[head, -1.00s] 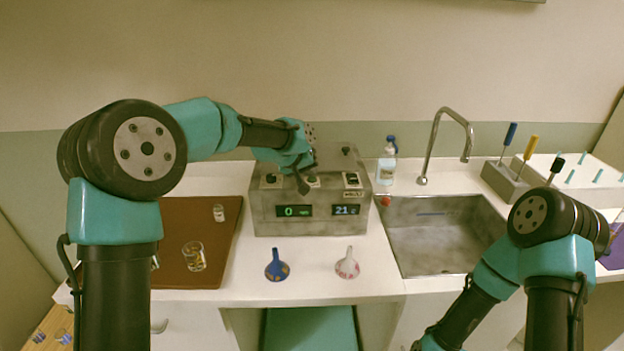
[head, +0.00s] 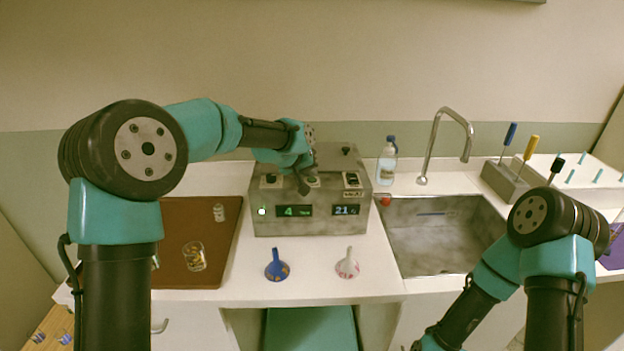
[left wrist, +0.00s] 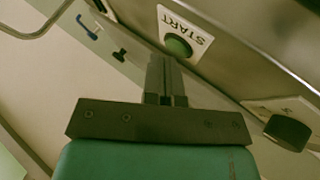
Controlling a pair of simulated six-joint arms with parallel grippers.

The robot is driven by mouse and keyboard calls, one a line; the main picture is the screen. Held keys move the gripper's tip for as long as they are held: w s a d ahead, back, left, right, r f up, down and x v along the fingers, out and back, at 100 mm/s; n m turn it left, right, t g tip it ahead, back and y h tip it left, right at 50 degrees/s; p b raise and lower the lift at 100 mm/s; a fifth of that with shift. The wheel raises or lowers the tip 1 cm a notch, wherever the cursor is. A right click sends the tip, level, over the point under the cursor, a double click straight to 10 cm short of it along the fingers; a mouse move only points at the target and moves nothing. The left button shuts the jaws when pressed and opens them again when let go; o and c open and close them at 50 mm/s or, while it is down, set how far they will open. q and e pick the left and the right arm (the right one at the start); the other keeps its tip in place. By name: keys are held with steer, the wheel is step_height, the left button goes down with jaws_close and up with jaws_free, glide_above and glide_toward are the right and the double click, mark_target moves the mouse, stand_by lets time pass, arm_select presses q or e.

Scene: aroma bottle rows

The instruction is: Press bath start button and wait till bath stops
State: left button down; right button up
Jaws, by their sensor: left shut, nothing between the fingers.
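The bath (head: 310,224) is a grey metal box on the counter with two small displays on its front. Its left display (head: 293,211) shows a green 4 and its right display (head: 346,210) reads about 21. A small white light glows left of the green display. The green start button (left wrist: 178,46) sits on a white START label in the left wrist view. My left gripper (head: 304,187) is shut and empty, its fingertips (left wrist: 163,62) close to the button; I cannot tell if they touch it. My right arm shows at the right, but its gripper is out of view.
A brown tray (head: 221,267) with glass vessels lies left of the bath. A bottle (head: 386,164), sink (head: 430,262) and tap (head: 436,137) stand right. A screwdriver-like tool block (head: 505,184) is further right.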

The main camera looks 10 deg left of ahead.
arm_select(q)
steer(key=shift+r, duration=0.65)
steer(key=shift+r, duration=2.5)
